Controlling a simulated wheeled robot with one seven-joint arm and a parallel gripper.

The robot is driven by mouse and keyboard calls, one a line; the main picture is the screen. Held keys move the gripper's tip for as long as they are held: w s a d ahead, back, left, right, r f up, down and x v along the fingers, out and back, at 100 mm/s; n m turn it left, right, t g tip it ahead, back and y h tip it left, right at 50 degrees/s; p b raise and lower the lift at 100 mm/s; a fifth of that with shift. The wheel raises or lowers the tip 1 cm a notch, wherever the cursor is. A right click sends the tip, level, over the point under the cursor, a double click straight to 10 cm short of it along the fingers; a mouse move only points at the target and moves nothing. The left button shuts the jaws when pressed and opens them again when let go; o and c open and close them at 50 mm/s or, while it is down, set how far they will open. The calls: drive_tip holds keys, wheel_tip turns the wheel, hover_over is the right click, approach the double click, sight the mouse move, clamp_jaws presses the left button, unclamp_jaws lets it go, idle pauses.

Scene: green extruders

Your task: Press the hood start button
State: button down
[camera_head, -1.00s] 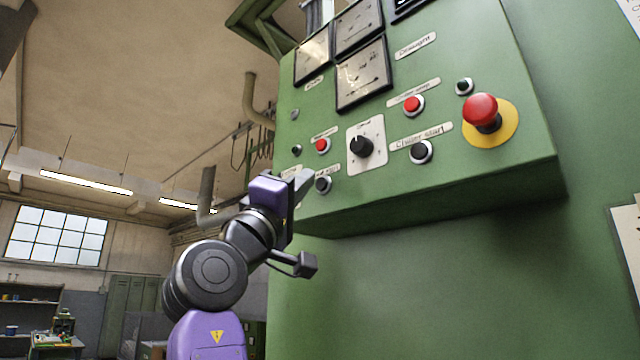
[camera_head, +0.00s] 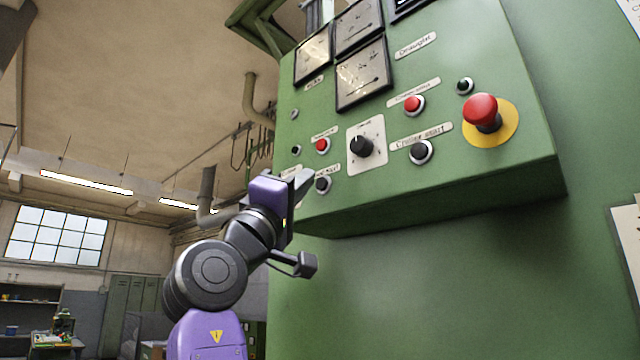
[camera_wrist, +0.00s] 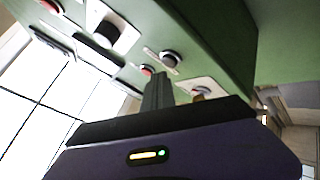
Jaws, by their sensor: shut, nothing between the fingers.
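The green control panel (camera_head: 470,180) carries several buttons with label strips. A black button (camera_head: 323,184) sits at its lower left, under a label partly hidden by my gripper, so I cannot read it. Another black button (camera_head: 421,152) lies further right under a label ending in "start"; its first word is blurred. My gripper (camera_head: 308,176) is shut and empty, its tips just left of the lower-left black button. I cannot tell whether they touch the panel. In the wrist view the closed fingers (camera_wrist: 157,92) point up at the panel.
A red button (camera_head: 322,145), a black rotary knob (camera_head: 361,146) and another red button (camera_head: 413,104) are close by. A red mushroom button (camera_head: 482,112) on a yellow disc stands out at the right. Gauges (camera_head: 362,75) are above. Open room lies left of the panel.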

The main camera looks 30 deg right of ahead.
drive_tip(key=shift+d, duration=0.15)
idle(0.5)
drive_tip(key=shift+w+d, duration=0.1)
drive_tip(key=shift+d, duration=0.15)
drive_tip(key=shift+w+d, duration=0.15)
drive_tip(key=shift+d, duration=0.25)
idle(0.9)
drive_tip(key=shift+s+a, duration=0.25)
drive_tip(key=shift+a, duration=0.5)
drive_tip(key=shift+s+a, duration=0.25)
drive_tip(key=shift+a, duration=0.55)
drive_tip(key=shift+s+a, duration=0.3)
drive_tip(key=shift+a, duration=0.5)
drive_tip(key=shift+s+a, duration=0.25)
drive_tip(key=shift+a, duration=0.55)
